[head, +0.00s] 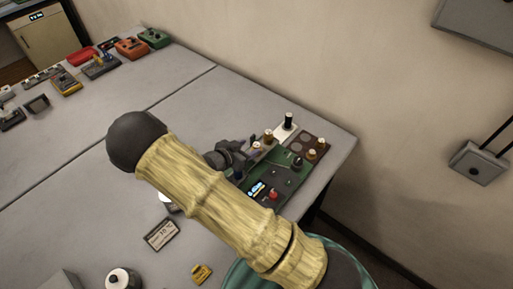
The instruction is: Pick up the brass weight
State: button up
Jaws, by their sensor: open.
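My gripper (243,153) is a dark grey shape just past my tan arm, low over the left side of a group of small items at the table's right end. Its jaws are small and partly hidden by my arm. Small brownish pieces with pale tops stand by it: one (268,136) just right of the jaws, and two more, one (320,144) at the back and one (311,156) in front, on a brown tray (305,137). I cannot tell which of these is the brass weight. I see nothing held in the jaws.
A green device (283,186) with a lit display lies in front of the gripper. A black cylinder (288,121) stands behind. A label card (161,234) and a yellow item (201,273) lie nearer. Several coloured boxes line the far left; the middle table is clear.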

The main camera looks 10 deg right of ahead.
aim_at(256, 146)
jog(key=shift+d, duration=0.1)
jog(key=p+x, duration=0.2)
jog(key=x, duration=0.2)
jog(key=shift+s+d+f+p, duration=0.1)
jog(key=shift+d+p, duration=0.2)
jog(key=shift+p, duration=0.1)
jog(key=shift+d+f, duration=0.15)
jog(key=shift+f, duration=0.1)
grip_shut()
